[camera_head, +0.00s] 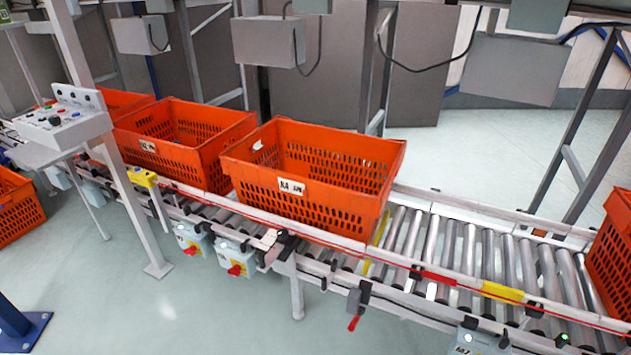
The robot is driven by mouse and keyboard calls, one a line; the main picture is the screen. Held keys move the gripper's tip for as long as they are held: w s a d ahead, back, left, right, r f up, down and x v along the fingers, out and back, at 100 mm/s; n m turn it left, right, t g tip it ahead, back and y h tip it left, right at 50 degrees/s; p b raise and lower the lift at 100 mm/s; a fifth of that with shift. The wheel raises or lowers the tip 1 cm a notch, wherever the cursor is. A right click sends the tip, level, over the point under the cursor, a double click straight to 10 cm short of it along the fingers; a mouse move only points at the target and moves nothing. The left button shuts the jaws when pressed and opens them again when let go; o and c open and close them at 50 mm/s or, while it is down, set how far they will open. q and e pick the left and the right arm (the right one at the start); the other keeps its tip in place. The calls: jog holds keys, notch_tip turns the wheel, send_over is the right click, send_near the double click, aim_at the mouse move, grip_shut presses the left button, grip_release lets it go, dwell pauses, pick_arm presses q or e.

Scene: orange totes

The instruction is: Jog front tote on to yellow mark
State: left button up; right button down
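The front tote (330,205) of the line is an orange, empty-looking crate with slotted walls and a white label, upright on the roller conveyor. A thin yellow strip (384,228) crosses the rollers right at the tote's right end; the tote hides part of it. A yellow patch (503,292) is on the near rail further right. I cannot tell which one is the task's mark. A control box (65,118) with several coloured buttons stands on a post at the left. Neither of my grippers is in view.
A second orange tote (190,155) stands close behind at the left, with another tote (122,102) beyond it. A further tote (616,245) is at the right edge. Bare rollers (480,255) lie between. An orange tote (15,208) also shows at the left edge.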

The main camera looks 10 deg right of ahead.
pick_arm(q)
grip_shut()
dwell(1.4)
